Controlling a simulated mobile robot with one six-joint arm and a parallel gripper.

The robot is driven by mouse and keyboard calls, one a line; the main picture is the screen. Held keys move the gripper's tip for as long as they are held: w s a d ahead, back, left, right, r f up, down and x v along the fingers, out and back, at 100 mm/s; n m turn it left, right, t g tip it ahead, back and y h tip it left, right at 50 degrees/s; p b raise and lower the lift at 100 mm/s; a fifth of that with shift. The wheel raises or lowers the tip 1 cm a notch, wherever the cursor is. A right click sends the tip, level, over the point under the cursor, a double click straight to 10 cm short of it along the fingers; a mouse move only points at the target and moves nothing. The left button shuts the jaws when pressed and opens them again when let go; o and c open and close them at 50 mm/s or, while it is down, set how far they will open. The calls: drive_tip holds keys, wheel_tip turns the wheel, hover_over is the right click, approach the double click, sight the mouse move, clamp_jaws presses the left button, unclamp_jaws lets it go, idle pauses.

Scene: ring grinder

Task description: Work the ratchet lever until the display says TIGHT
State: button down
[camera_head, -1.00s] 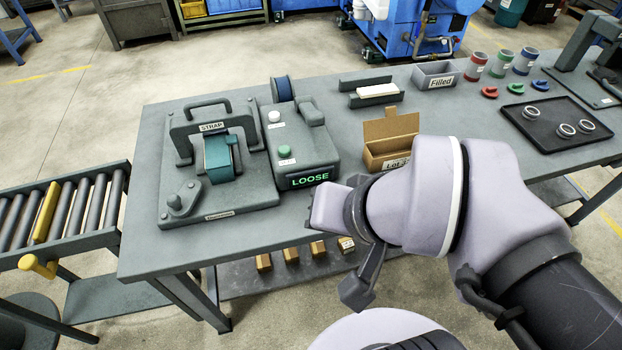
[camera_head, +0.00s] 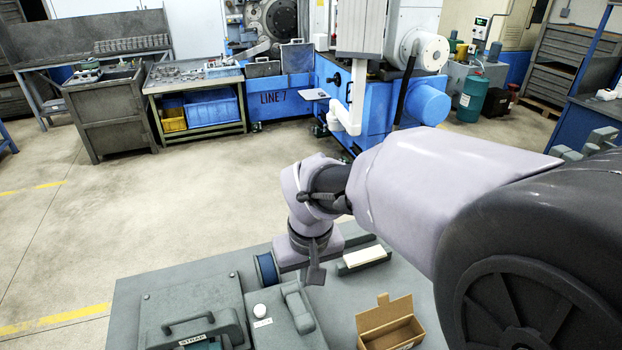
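The strapping tool (camera_head: 172,302) shows only in its upper part at the bottom edge, with its frame marked STRAP (camera_head: 197,341). The display box (camera_head: 285,325) stands beside it on the right, with a white knob (camera_head: 260,310) on top. The display face is below the picture, so its word cannot be read. The ratchet lever cannot be made out in this view. My gripper (camera_head: 316,274) hangs pointing down behind the box, over the far part of the table. It appears empty. Its fingers overlap from this angle, so its opening is unclear.
A blue spool (camera_head: 267,269) sits just left of my gripper. A holder with a white block (camera_head: 364,256) and an open cardboard box (camera_head: 390,325) are to the right on the table (camera_head: 335,322). Open floor and blue machinery (camera_head: 350,95) lie beyond. My arm covers the right side.

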drive_tip(key=b, duration=0.3)
hover_over(304, 320)
drive_tip(key=f, duration=0.9)
drive_tip(key=shift+w+f, duration=0.2)
drive_tip(key=shift+f, duration=0.15)
drive_tip(key=shift+s+d+f+b, duration=0.15)
drive_tip(key=shift+f+b, duration=0.15)
drive_tip(key=shift+f, duration=0.4)
drive_tip(key=shift+s+a+f+b, duration=0.15)
drive_tip(key=shift+f+b, duration=0.1)
drive_tip(key=shift+f, duration=0.4)
drive_tip(key=shift+s+d+f+b, duration=0.15)
drive_tip(key=shift+f+b, duration=0.15)
drive_tip(key=shift+f, duration=0.4)
